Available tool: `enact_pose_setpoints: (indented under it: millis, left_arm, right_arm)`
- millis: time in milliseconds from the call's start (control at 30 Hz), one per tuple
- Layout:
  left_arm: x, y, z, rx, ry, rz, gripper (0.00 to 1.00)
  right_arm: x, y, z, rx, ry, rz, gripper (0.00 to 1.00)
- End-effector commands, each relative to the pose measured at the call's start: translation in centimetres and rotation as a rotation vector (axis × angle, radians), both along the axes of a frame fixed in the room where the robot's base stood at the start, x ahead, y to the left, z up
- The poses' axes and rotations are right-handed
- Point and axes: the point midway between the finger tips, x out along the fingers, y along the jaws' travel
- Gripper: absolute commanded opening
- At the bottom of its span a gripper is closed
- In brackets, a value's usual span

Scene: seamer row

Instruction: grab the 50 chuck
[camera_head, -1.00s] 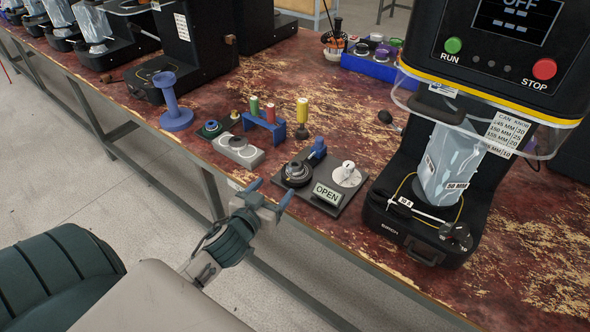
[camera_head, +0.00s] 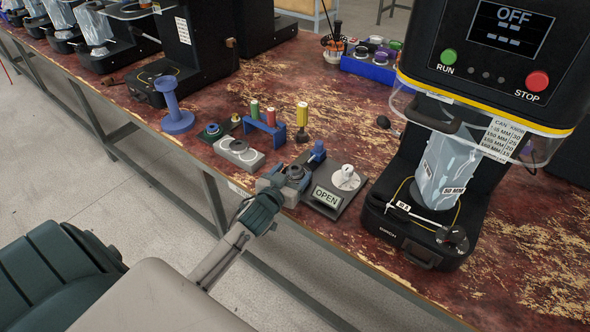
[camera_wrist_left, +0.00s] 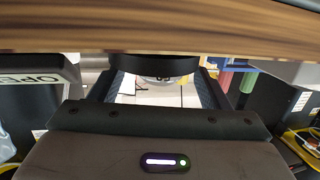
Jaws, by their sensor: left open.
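My left gripper (camera_head: 283,178) is open at the table's front edge, at the dark round chuck (camera_head: 296,172) on the left of a dark plate (camera_head: 327,206). The gripper partly hides this chuck. In the left wrist view a black disc (camera_wrist_left: 155,66) shows between the two spread fingers (camera_wrist_left: 158,90); whether they touch it cannot be told. A pale round part with a knob (camera_head: 347,178) and an OPEN sign (camera_head: 326,197) are also on the plate. My right gripper is not in view.
A seamer (camera_head: 430,225) with a "50 MM" tag and an OFF display stands right of the plate. A grey block (camera_head: 239,153), a blue stand with colored rollers (camera_head: 266,130) and a blue spool (camera_head: 173,105) are to the left. Bare tabletop (camera_head: 345,115) lies behind.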

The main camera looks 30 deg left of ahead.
Motion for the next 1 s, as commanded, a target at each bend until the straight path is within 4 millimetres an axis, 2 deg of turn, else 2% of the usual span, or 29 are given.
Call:
enact_pose_setpoints:
  millis: [100, 300, 367, 400, 733, 1000]
  left_arm:
    - [0.0, 0.0, 0.0, 0.000, 0.000, 0.000, 0.70]
    - [-0.1, 0.0, 0.0, 0.000, 0.000, 0.000, 0.31]
    - [-0.1, 0.0, 0.0, 0.000, 0.000, 0.000, 0.19]
    - [-0.1, 0.0, 0.0, 0.000, -0.001, 0.000, 0.17]
    - [0.0, 0.0, 0.5, 0.000, -0.002, 0.000, 0.17]
    - [-0.5, 0.3, 3.7, 0.005, 0.000, -0.001, 0.17]
  right_arm:
    - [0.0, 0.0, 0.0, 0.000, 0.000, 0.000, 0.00]
    - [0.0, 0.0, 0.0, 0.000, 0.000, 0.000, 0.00]
    - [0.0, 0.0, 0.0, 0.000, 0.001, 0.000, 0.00]
    - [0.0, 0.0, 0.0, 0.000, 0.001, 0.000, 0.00]
    - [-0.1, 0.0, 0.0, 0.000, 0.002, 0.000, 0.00]
    - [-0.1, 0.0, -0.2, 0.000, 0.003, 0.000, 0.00]
